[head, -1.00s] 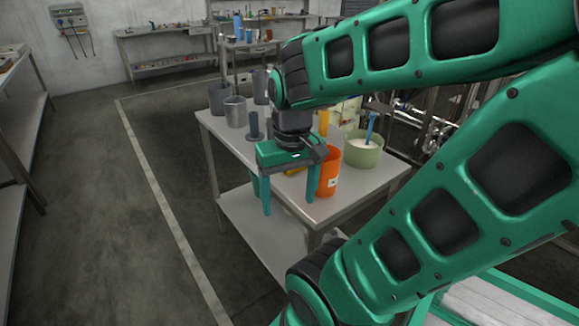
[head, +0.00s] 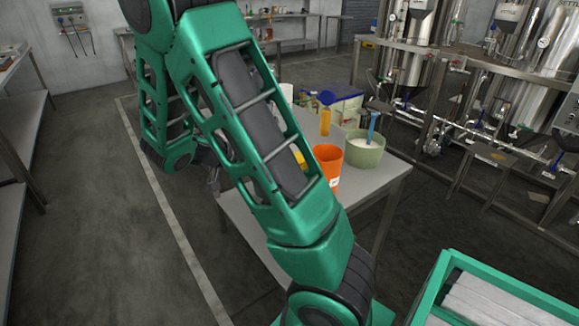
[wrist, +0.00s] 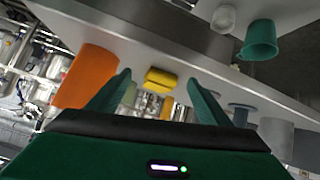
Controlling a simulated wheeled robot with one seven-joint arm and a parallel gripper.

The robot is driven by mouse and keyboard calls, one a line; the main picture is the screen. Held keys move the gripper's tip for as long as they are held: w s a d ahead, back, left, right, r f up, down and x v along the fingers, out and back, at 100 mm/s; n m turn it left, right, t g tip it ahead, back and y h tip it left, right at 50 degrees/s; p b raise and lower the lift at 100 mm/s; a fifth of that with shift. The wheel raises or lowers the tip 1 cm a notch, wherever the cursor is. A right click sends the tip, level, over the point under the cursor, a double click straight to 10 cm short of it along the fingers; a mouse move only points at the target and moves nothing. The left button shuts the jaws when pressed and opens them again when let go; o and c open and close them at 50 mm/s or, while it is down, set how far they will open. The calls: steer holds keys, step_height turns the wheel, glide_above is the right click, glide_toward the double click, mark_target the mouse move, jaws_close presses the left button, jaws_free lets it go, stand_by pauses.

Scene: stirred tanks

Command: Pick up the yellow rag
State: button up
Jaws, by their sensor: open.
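The yellow rag (wrist: 160,79) is a small folded bundle on the tabletop, near its edge in the wrist view. In the head view only a yellow bit (head: 300,158) shows beside my arm, left of the orange cup; the rest is hidden. My gripper (wrist: 158,77) is open and empty. In the wrist view its two green fingers frame the rag, which appears beyond the fingertips, apart from them. My arm hides the gripper in the head view.
The orange cup (head: 328,166) stands close to the rag. A green bowl (head: 365,150) with white contents and a yellow bottle (head: 326,122) are farther right and back. A grey cup (wrist: 276,138) stands on the other side. A green cup (wrist: 260,40) is at the wrist view's upper right.

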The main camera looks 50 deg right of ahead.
steer(key=d+m+h, duration=0.1)
steer(key=d+r+m+h, duration=0.1)
steer(key=shift+w+r+m+g, duration=0.15)
steer(key=shift+w+m+g, duration=0.05)
steer(key=shift+m+g, duration=0.2)
steer(key=shift+h, duration=0.3)
steer(key=x, duration=0.4)
steer(key=shift+d, duration=0.2)
steer(key=shift+w+x, duration=0.2)
steer(key=shift+x, duration=1.4)
steer(key=shift+w+x, duration=0.15)
steer(key=shift+x, duration=1.45)
steer(key=shift+c, duration=0.4)
steer(key=c, duration=1.1)
steer(key=shift+r, duration=0.1)
steer(key=shift+c, duration=0.2)
